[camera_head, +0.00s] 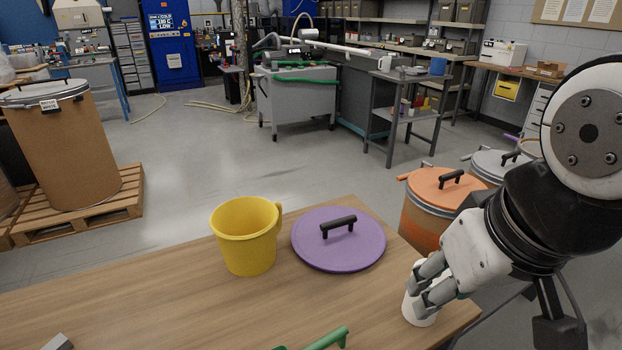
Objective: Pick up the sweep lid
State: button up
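A purple round lid (312,257) with a black bar handle (338,226) lies flat on the wooden table. An orange lid (425,184) with a black handle sits on a drum (421,225) beyond the table's right edge. A grey lid (487,163) with a black handle sits on another drum behind it. No label showing which one is the sweep lid is readable. My gripper (432,286) is at the table's right end, right of the purple lid and apart from it. Its fingers overlap a white cylindrical object (419,314); I cannot tell whether they grip it.
A yellow mug (246,247) stands left of the purple lid, close to it. A green-handled tool (328,339) lies at the table's front edge. The left part of the table (120,300) is mostly clear. A brown drum (65,150) stands on a pallet at left.

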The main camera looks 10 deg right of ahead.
aim_at(340, 239)
jog(key=i+l+z, duration=0.15)
jog(key=l, duration=0.35)
jog(key=i+l+z, duration=0.15)
jog(key=l, duration=0.35)
jog(key=i+l+z, duration=0.15)
jog(key=l, duration=0.35)
jog(key=i+l+z, duration=0.15)
jog(key=l, duration=0.3)
jog(key=i+l+z, duration=0.15)
jog(key=i+l, duration=0.15)
jog(key=l, duration=0.15)
jog(key=i+l+z, duration=0.15)
jog(key=l, duration=0.25)
jog(key=i+u, duration=0.1)
jog(key=u, duration=2.1)
jog(key=i+j+z, duration=0.2)
jog(key=j, duration=0.2)
jog(key=i+j+z, duration=0.15)
jog(key=j, duration=0.2)
jog(key=i+j+z, duration=0.2)
jog(key=j, duration=0.25)
jog(key=j+z, duration=0.15)
jog(key=j, duration=0.25)
